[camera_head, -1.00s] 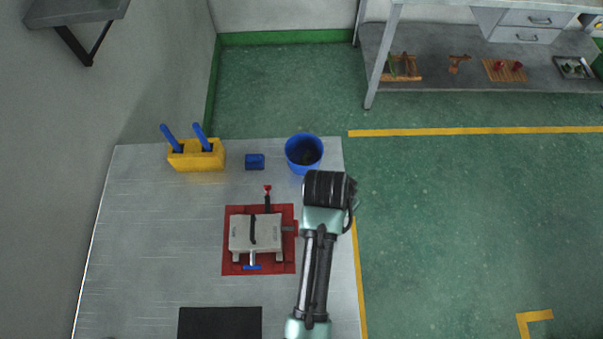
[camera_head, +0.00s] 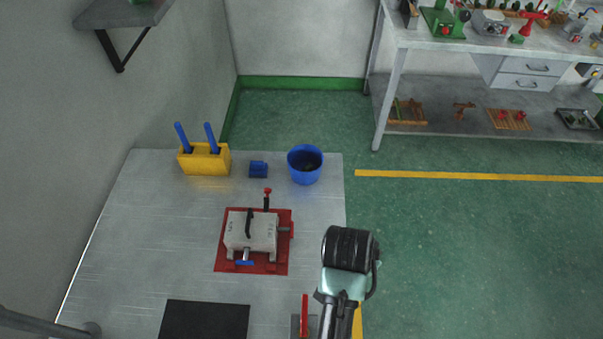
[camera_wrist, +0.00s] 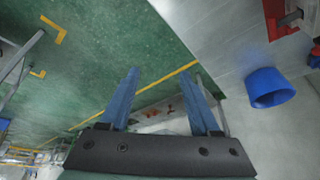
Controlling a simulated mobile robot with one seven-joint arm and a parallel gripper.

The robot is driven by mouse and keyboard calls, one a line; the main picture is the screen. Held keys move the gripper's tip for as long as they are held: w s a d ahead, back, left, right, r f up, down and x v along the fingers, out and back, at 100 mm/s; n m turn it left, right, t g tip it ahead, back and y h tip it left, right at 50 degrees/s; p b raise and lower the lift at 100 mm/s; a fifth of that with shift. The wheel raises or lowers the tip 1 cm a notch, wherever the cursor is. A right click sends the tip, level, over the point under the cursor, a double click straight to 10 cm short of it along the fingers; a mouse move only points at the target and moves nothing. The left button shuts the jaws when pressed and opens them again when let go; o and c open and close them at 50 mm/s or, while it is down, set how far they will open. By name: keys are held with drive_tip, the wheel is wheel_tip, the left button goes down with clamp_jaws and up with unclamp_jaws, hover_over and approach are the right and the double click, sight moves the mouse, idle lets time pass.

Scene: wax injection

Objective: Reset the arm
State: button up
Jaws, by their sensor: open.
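My arm (camera_head: 346,262) shows at the lower right edge of the metal table in the head view, bent and clear of the objects there. My gripper (camera_wrist: 163,95) shows in the wrist view with its two blue fingers spread apart. Nothing is between them. They point out over the green floor and the table's edge, with the blue bucket (camera_wrist: 268,87) off to their right. In the head view the fingers cannot be made out.
On the table (camera_head: 140,225) stand a grey clamped mould on a red plate (camera_head: 223,262), a yellow holder (camera_head: 204,161) with blue-handled tools, a small blue block (camera_head: 258,170), the blue bucket (camera_head: 305,170) and a black mat (camera_head: 205,320). A workbench (camera_head: 420,35) stands at the back right.

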idle(0.4)
drive_tip(key=w+a+r+n+t, duration=0.1)
drive_tip(key=w+r+t, duration=0.2)
drive_tip(key=w+r, duration=0.4)
drive_tip(key=w+a+r+n+t, duration=0.1)
drive_tip(key=w+r+t, duration=0.25)
drive_tip(key=r, duration=0.65)
drive_tip(key=w+a+r+n+t, duration=0.1)
drive_tip(key=w+a+r+t, duration=0.15)
drive_tip(key=r, duration=0.65)
drive_tip(key=w+a+r+n+t, duration=0.15)
drive_tip(key=r+t, duration=0.25)
drive_tip(key=r, duration=0.6)
drive_tip(key=s+a+r+n+t+y, duration=0.1)
drive_tip(key=s+r+t, duration=0.4)
drive_tip(key=r, duration=1)
drive_tip(key=s+a+r+n+t+y, duration=0.2)
drive_tip(key=s+r+t, duration=0.3)
drive_tip(key=s+r, duration=0.6)
wheel_tip(320, 180, up, 4)
drive_tip(key=shift+s+a+f+n+t, duration=0.15)
drive_tip(key=shift+a+n+t, duration=0.25)
drive_tip(key=shift+a+n, duration=0.35)
